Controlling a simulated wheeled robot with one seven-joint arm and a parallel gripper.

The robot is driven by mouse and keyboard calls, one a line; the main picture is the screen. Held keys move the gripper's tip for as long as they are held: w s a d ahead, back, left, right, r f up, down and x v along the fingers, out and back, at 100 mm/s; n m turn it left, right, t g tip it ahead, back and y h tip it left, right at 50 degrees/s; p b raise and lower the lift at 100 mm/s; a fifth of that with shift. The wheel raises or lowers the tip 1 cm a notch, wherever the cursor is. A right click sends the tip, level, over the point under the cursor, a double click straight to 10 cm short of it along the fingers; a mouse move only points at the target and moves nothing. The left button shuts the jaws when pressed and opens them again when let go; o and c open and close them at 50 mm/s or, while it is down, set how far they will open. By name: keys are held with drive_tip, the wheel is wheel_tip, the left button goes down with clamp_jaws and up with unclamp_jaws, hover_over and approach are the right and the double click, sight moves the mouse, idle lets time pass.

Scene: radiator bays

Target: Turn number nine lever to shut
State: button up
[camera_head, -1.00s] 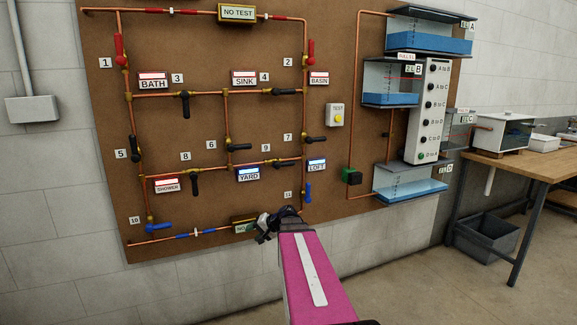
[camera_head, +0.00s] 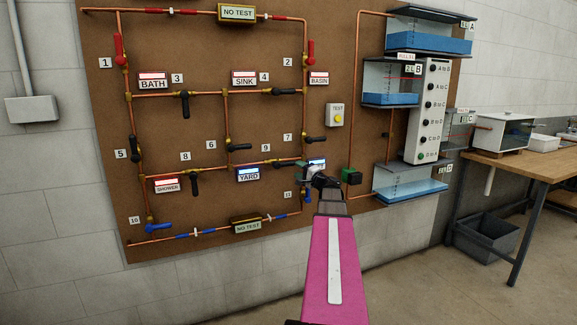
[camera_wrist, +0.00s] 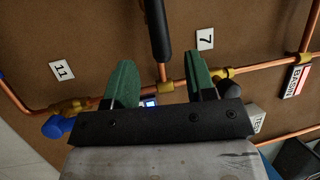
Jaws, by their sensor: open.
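The number nine lever (camera_head: 284,163) is a black handle below the 9 label (camera_head: 266,147), lying nearly in line with its horizontal copper pipe. In the wrist view the lever (camera_wrist: 157,28) runs out of the top edge, between and beyond my fingertips. My gripper (camera_wrist: 160,62) is open, its two green fingers apart and holding nothing, in front of the pipe junction at the lever's right. In the head view my gripper (camera_head: 308,168) covers part of the blue-lit LOFT sign (camera_head: 317,163). The 9 label is outside the wrist view.
The blue number eleven lever (camera_wrist: 57,127) is on the other side.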

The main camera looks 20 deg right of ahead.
sight(288, 164)
drive_tip(key=x, duration=0.7)
clamp_jaws()
